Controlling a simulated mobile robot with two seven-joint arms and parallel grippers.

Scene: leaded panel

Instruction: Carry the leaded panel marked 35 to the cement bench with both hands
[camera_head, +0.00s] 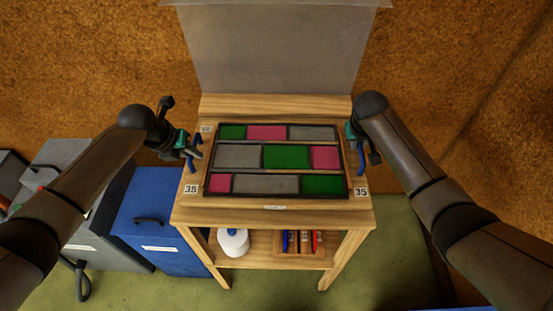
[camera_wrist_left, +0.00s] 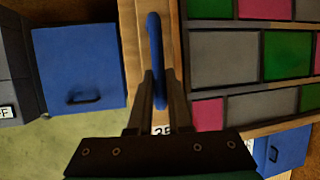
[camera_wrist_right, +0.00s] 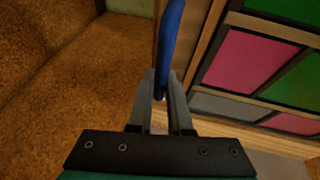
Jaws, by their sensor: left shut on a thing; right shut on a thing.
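The leaded panel (camera_head: 282,156), with green, pink and grey panes between dark lead lines, lies flat over the top of a wooden stand (camera_head: 272,218). White tags reading 35 (camera_head: 191,189) show at its near corners. My left gripper (camera_head: 190,150) is shut on the blue left handle (camera_wrist_left: 154,50), at the panel's left side. My right gripper (camera_head: 358,142) is shut on the blue right handle (camera_wrist_right: 170,40), at the panel's right side. I cannot tell whether the panel is clear of the stand. No cement bench can be made out for sure.
A blue cabinet (camera_head: 155,218) and grey boxes (camera_head: 85,235) stand at the left. A white container (camera_head: 233,242) and a wooden box of coloured items (camera_head: 300,242) sit on the stand's lower shelf. A grey upright sheet (camera_head: 275,50) rises behind. Green floor (camera_head: 385,250) is open at right.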

